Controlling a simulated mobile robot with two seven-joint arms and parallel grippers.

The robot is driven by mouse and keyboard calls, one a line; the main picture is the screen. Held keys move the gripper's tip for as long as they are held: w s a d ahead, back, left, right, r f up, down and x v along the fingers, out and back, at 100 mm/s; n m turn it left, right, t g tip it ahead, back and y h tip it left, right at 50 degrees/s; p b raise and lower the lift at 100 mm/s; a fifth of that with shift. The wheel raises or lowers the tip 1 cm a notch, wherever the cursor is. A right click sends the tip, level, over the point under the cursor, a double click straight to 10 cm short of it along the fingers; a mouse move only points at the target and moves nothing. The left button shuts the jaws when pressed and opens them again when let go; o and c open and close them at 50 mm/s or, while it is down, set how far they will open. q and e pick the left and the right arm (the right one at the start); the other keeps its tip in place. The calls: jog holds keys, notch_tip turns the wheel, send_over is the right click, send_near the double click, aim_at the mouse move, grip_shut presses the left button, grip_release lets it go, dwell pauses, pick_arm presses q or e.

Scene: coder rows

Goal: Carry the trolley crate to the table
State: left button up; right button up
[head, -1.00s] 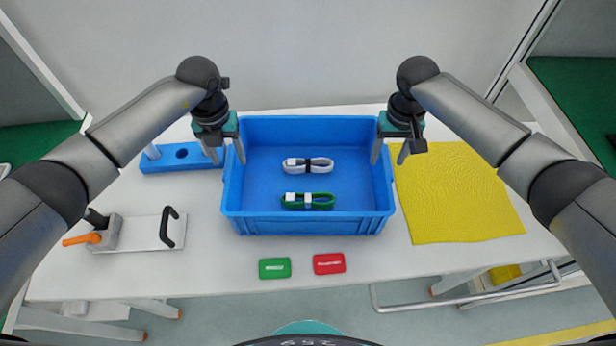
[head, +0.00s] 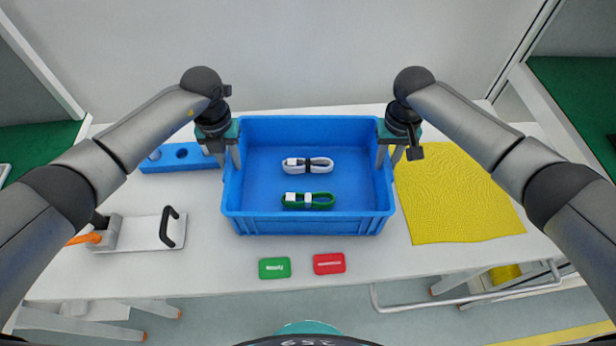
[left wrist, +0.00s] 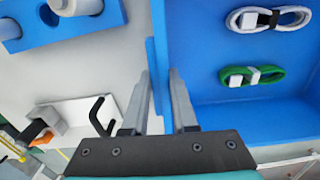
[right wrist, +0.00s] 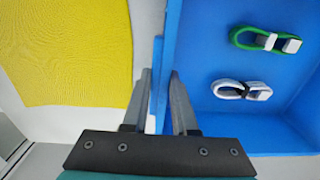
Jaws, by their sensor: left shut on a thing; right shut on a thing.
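The blue crate (head: 305,226) sits on the white table (head: 200,275). A white coiled cable (head: 320,165) and a green coiled cable (head: 322,201) lie inside it. My left gripper (head: 230,162) is shut on the crate's left wall; the left wrist view shows the wall (left wrist: 158,75) between its fingers. My right gripper (head: 387,162) is shut on the crate's right wall; the right wrist view shows that wall (right wrist: 157,75) between its fingers.
A yellow mat (head: 460,195) lies right of the crate. A blue holed block (head: 180,158) and a metal plate with a black handle (head: 140,233) are on the left. Green (head: 274,268) and red (head: 329,263) tags lie in front. A metal trolley handle (head: 470,298) shows below right.

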pick_arm(q)
grip_shut()
pick_arm(e)
grip_shut()
pick_arm(q)
jog(key=shift+w+r, duration=0.1)
pick_arm(e)
jog(key=shift+w+r, duration=0.1)
dwell(0.4)
pick_arm(q)
jog(key=shift+r, duration=0.2)
pick_arm(e)
jog(key=shift+r, duration=0.2)
